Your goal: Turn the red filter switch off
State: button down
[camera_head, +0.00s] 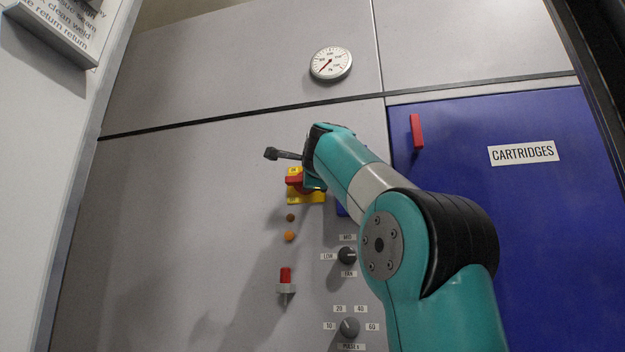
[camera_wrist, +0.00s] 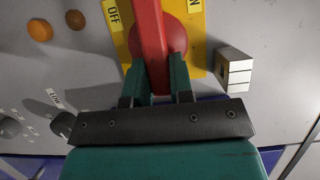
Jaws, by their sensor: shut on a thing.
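The red filter switch is a red handle on a round red hub, on a yellow plate. In the head view the switch (camera_head: 293,181) and its plate (camera_head: 313,198) are partly hidden by my arm. In the wrist view the handle (camera_wrist: 150,30) runs up the picture between the OFF label (camera_wrist: 114,14) at left and a partly cut-off label ending in N (camera_wrist: 195,5) at right. The yellow plate (camera_wrist: 121,42) shows around the hub (camera_wrist: 175,38). My gripper (camera_wrist: 160,72) is shut on the handle, with one finger on each side; the head view hides the fingers.
Below the switch are a brown lamp (camera_head: 290,217), an orange lamp (camera_head: 289,236), a red-topped toggle (camera_head: 286,276) and two dark knobs (camera_head: 346,255) (camera_head: 349,327). A pale block (camera_wrist: 236,72) sits beside the plate. A blue cartridges door (camera_head: 540,230) is at right; a gauge (camera_head: 331,63) is above.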

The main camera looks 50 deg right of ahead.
jog(key=shift+w, duration=0.1)
jog(key=c, duration=1)
grip_release()
jog(key=shift+w, duration=0.1)
jog(key=shift+s, duration=0.2)
jog(key=v, duration=1.7)
jog(key=shift+a, duration=0.15)
